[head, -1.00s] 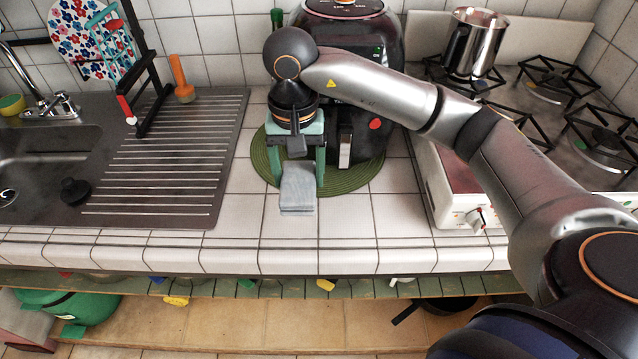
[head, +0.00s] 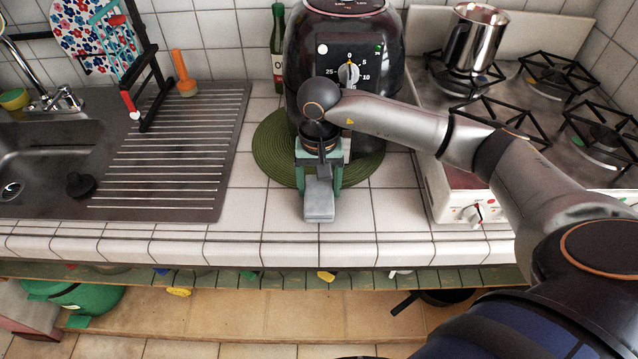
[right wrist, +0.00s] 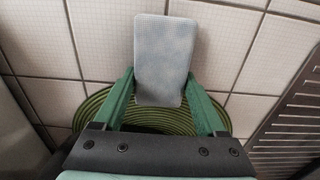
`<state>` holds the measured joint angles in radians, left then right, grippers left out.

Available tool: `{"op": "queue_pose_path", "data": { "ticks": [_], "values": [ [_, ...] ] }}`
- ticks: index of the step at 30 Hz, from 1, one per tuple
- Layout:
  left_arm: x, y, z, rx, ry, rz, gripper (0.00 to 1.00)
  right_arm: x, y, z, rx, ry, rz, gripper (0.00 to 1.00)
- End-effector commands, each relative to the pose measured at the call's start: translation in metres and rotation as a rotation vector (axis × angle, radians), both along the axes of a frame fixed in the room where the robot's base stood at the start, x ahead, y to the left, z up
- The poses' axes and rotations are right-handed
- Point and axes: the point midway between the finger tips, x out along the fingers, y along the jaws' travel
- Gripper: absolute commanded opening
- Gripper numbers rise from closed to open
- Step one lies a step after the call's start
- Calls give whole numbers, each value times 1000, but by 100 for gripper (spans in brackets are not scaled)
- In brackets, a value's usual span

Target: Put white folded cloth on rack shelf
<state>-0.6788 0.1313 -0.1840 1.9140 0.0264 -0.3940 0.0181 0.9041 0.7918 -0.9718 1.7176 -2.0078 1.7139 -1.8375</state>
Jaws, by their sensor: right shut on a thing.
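The folded cloth (head: 319,202) is a pale grey-white flat block. It shows at the fingertips of my right gripper (head: 319,180), above the white tiled counter's front part in the head view. In the right wrist view the cloth (right wrist: 163,62) lies between the two green fingers (right wrist: 160,95), which are shut on it. I cannot tell its exact height over the counter. The rack shelf is the green slatted shelf (head: 210,279) under the counter's front edge; only its front strip shows. My left gripper is not in view.
A green round mat (head: 270,150) and a black air fryer (head: 385,75) stand behind my right gripper. The sink's ribbed drainboard (head: 170,170) is left; the stove (head: 440,200) with a steel pot (head: 474,40) is right. A dark pan (head: 440,298) and green pot (head: 85,298) sit below the counter.

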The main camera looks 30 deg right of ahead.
Motion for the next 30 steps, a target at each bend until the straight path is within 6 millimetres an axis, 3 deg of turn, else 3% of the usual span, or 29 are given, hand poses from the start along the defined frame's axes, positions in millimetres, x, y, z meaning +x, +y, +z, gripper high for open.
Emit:
{"op": "queue_pose_path", "data": {
  "ticks": [4, 5, 11, 23, 30],
  "values": [
    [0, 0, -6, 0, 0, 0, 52, 0, 0, -5, 0, 0, 0, 22],
    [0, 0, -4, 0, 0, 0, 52, 0, 0, -3, 1, -1, 0, 77],
    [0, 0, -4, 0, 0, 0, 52, 0, 0, -3, 0, 0, 0, 100],
    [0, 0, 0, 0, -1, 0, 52, 1, 0, 7, 2, -3, 0, 100],
    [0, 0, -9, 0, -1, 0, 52, 2, 0, 56, 1, -6, 0, 100]
  ]
}}
